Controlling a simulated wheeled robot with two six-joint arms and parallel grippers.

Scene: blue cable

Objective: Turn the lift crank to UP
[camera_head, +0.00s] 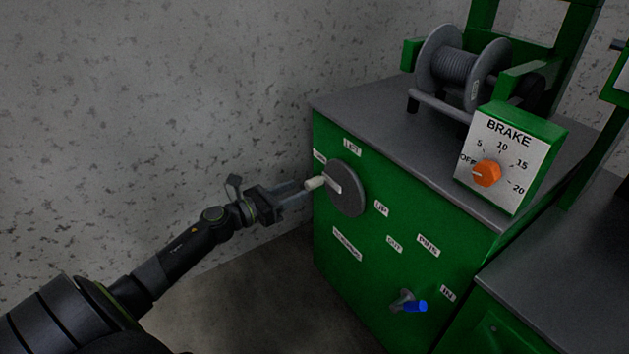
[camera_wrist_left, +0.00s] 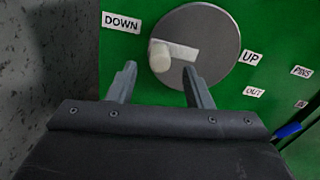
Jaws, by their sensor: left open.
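The lift crank (camera_head: 347,189) is a round grey disc on the front of a green cabinet, with a light arm and a cream knob (camera_head: 315,183). The knob points left, toward the DOWN label (camera_wrist_left: 121,22). The UP label (camera_head: 381,209) is at the lower right of the disc. In the left wrist view the knob (camera_wrist_left: 160,55) sits just beyond and between my fingertips. My left gripper (camera_head: 306,188) is open with its fingers close to the knob; contact cannot be told. My right gripper is not in view.
The green cabinet (camera_head: 375,270) also carries a blue-handled lever (camera_head: 414,306) near the PINS, OUT and IN labels. On top are a cable winch (camera_head: 462,68) and a BRAKE box with an orange knob (camera_head: 486,173) at OFF. A speckled wall (camera_head: 150,120) stands at left.

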